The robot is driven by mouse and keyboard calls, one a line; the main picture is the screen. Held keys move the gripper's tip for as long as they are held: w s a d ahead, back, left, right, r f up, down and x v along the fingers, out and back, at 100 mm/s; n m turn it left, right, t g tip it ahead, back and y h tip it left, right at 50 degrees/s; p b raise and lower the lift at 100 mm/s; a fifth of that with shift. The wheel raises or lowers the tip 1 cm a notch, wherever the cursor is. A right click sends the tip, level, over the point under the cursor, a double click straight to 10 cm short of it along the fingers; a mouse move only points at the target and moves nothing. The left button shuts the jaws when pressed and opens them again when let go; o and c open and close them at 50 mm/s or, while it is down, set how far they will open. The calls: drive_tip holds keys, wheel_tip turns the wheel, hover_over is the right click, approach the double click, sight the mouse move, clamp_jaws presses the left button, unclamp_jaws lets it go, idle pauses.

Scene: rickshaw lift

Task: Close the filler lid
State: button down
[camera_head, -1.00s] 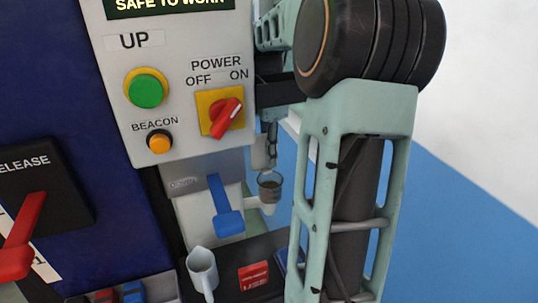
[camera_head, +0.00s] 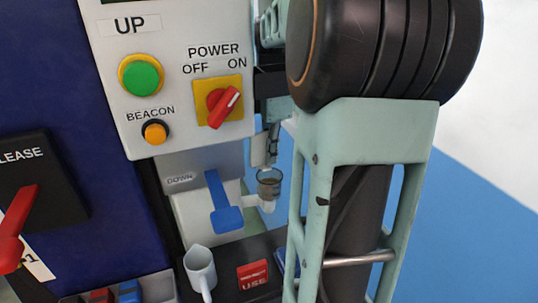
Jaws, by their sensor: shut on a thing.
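The filler (camera_head: 268,187) is a small clear cup with dark contents on a pale elbow spout, at the right side of the machine, below the control panel. A pale grey piece just above it, which looks like the filler lid (camera_head: 259,150), stands raised and tilted over the cup's back edge. My gripper (camera_head: 270,146) is partly seen at that piece, behind my own arm. Its fingers appear shut on the lid. The exact contact and the lid's hinge are too small and hidden to tell.
The control panel (camera_head: 180,125) has a green button, an orange beacon button and a red power switch. A blue down lever (camera_head: 222,205) sits left of the filler. A white jug (camera_head: 200,272) and a red box (camera_head: 252,274) stand below. A red release lever (camera_head: 15,225) is far left.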

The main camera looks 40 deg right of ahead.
drive_tip(key=c, duration=2.1)
unclamp_jaws()
drive_tip(key=r, duration=0.8)
drive_tip(key=s+r, duration=0.1)
drive_tip(key=r, duration=0.3)
drive_tip(key=shift+a, duration=0.15)
drive_tip(key=shift+o, duration=0.4)
